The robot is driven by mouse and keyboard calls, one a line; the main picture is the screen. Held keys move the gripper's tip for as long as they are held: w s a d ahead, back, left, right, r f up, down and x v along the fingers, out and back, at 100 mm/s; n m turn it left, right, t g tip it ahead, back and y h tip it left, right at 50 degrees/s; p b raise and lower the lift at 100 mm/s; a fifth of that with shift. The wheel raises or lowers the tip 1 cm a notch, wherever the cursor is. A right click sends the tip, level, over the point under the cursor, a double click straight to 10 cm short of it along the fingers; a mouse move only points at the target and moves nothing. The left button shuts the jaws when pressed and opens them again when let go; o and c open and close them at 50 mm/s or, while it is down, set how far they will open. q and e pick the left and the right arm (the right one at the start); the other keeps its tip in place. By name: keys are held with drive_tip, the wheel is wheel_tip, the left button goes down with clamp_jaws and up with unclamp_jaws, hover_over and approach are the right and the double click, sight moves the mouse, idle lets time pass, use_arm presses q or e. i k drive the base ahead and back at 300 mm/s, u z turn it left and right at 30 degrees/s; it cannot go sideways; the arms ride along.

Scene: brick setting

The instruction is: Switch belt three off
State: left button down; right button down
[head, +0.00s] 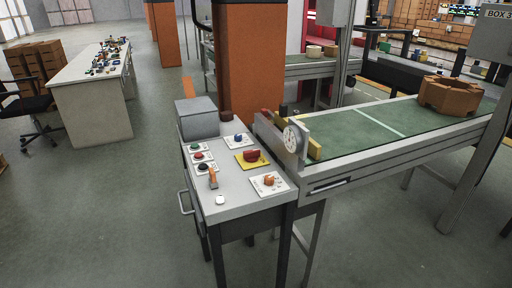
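A grey control desk (233,199) stands at the middle of the head view, at the near end of a green conveyor belt (375,128). On its top are a blue knob (238,139), a red knob (251,156) on a yellow plate, and an orange knob (269,180) on a white plate. Several small round buttons (199,155) form a column on the left. An orange lever (212,178) and a white button (220,200) sit near the front. I cannot read which control belongs to belt three. Neither of my grippers is in view.
A brown ring-shaped block (449,96) lies on the belt. A white dial (292,138) stands at the belt's near end. An orange pillar (250,65) rises behind the desk. A white table (90,97) and a black chair (35,108) stand left. The floor before the desk is clear.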

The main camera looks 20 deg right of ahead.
sight(251, 156)
drive_tip(key=i, duration=0.6)
drive_tip(key=z, duration=1.4)
